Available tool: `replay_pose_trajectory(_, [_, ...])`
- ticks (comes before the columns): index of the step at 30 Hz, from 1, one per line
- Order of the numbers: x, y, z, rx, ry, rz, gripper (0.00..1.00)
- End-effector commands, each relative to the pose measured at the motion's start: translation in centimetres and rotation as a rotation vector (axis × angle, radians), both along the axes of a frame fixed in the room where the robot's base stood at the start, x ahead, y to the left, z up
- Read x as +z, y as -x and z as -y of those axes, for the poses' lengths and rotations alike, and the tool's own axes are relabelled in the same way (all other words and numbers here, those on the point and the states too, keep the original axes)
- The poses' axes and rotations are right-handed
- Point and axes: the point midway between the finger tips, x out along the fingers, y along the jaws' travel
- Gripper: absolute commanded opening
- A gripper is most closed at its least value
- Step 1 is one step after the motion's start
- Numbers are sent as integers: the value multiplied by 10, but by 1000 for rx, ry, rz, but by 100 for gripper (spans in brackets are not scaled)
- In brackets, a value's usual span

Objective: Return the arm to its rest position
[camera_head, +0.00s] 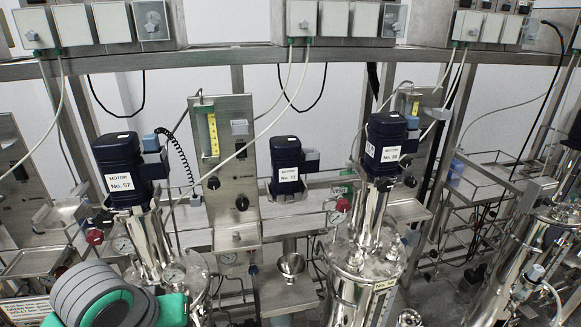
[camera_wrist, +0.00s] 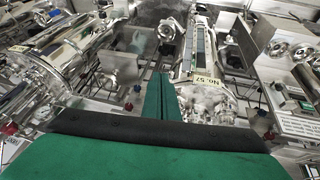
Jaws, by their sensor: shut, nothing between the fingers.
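My gripper (camera_wrist: 160,82) shows in the wrist view as two green fingers pressed together, shut and empty. Its wide green and black body fills the bottom of that view. In the head view, my arm's grey ribbed joint (camera_head: 92,296) and a green part (camera_head: 172,309) show at the lower left, in front of the skid with the motor labelled No. 57 (camera_head: 122,168). The fingertips cannot be made out in the head view. In the wrist view, a steel vessel with a No. 57 label (camera_wrist: 214,112) lies just right of the fingers.
A smaller motor (camera_head: 286,165) stands mid-view, and another motor (camera_head: 385,145) tops a steel vessel (camera_head: 360,285) to its right. A panel with a yellow flow gauge (camera_head: 212,134) stands between. A steel funnel (camera_head: 291,265) sits low centre. Cables hang from boxes above.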

Motion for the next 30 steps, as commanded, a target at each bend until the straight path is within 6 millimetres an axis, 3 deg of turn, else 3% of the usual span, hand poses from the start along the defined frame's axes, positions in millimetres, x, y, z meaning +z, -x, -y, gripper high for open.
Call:
replay_pose_trajectory(5, [1, -30, 35, -45, 92, 116, 0])
replay_pose_trajectory(12, [11, -81, 103, -97, 287, 357, 0])
replay_pose_trajectory(18, [22, -111, 149, -91, 446, 553, 0])
replay_pose_trajectory(24, [25, -129, 183, -42, 579, 715, 0])
replay_pose_trajectory(30, [14, -134, 206, 46, 674, 840, 0])
